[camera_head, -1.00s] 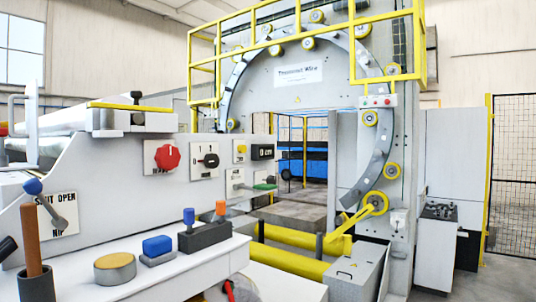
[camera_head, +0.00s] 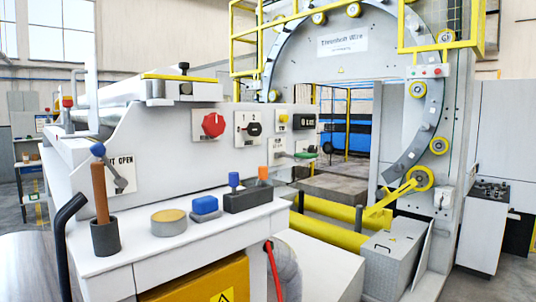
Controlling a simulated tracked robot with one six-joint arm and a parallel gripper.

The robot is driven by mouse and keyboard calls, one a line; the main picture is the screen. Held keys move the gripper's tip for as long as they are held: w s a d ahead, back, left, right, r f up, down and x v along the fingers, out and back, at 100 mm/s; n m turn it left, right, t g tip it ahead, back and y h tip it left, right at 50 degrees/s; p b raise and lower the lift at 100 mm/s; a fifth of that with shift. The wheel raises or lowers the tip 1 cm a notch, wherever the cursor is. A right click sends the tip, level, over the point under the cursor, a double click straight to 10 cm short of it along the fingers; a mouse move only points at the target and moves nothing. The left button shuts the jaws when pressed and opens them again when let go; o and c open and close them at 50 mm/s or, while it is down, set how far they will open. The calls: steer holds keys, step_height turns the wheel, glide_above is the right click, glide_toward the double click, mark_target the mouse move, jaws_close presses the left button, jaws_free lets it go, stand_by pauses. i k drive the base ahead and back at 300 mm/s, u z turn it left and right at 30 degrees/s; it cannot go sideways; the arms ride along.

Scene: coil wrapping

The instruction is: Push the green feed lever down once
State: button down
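The green feed lever (camera_head: 304,155) sticks out to the right from a small plate on the front of the grey control panel, below the black counter. It looks about level, with its green grip at the right end. The panel face around it is unobstructed in this view. My gripper is not in view, so its state does not show.
The panel also bears a red knob (camera_head: 213,124) and a black rotary switch (camera_head: 254,128). On the white ledge below stand a blue block (camera_head: 205,205), a round tin (camera_head: 168,222) and a cup with a brown handle (camera_head: 104,236). Yellow rollers (camera_head: 330,236) lie to the right.

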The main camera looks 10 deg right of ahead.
mark_target(300, 156)
steer(key=u, duration=4.8)
steer(key=k, duration=0.55)
steer(key=u, duration=0.1)
